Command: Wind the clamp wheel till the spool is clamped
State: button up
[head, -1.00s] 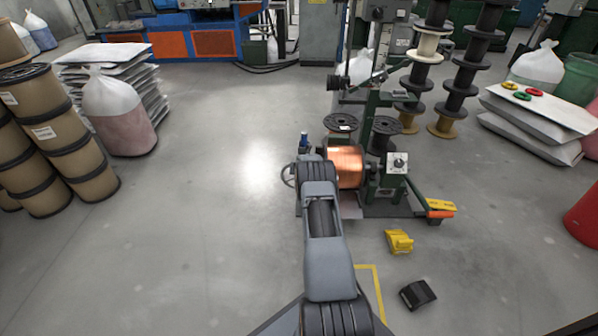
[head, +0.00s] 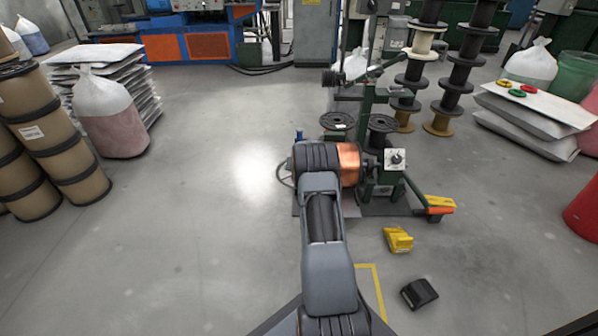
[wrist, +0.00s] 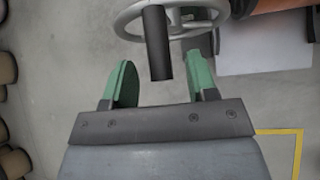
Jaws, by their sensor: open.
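The clamp wheel (wrist: 188,29) is a grey spoked handwheel at the top of the wrist view. Its dark cylindrical handle (wrist: 157,42) points down between the green fingers of my gripper (wrist: 160,82). The fingers are spread apart, with floor visible on both sides of the handle. In the head view the wheel's rim (head: 282,174) shows only as a thin arc left of my arm, which hides the rest and my gripper. The copper spool (head: 348,162) sits in the green machine right of my arm; its edge also shows at the wrist view's top right (wrist: 275,5).
A yellow block (head: 398,240) and a black block (head: 418,293) lie on the floor at right. An orange-and-yellow pedal-like part (head: 438,206) juts from the machine. Brown drums (head: 45,125) stand at left. The floor left of my arm is clear.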

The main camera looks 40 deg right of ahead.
jog(key=v, duration=0.9)
jog(key=shift+s+r, duration=0.1)
jog(key=shift+s, duration=0.05)
jog(key=s+a+r+m+g+p, duration=0.15)
jog(key=a+r+m+p, duration=0.45)
jog(key=r, duration=0.6)
jog(key=s+a+r+m+p, duration=0.3)
jog(key=a+r+p, duration=0.2)
jog(key=r+p, duration=0.55)
jog(key=s+a+r+m+p, duration=0.3)
jog(key=a+r+m+p, duration=0.25)
jog(key=r, duration=0.75)
jog(key=s+a+r+m+g+y+p, duration=0.1)
jog(key=s+a+r+m+y+p, duration=0.1)
jog(key=s+a+r+m+p, duration=0.4)
jog(key=s+a+r+m+g+y+p, duration=0.2)
jog(key=s+a+r+m+p, duration=0.5)
jog(key=s+a+r+p, duration=0.4)
notch_tip(320, 180, up, 5)
jog(key=s+p, duration=0.2)
jog(key=p, duration=0.1)
jog(key=shift+a+r+y, duration=0.2)
jog(key=shift+a+y, duration=0.05)
jog(key=shift+y, duration=0.05)
jog(key=shift+c, duration=1)
jog(key=shift+d, duration=0.15)
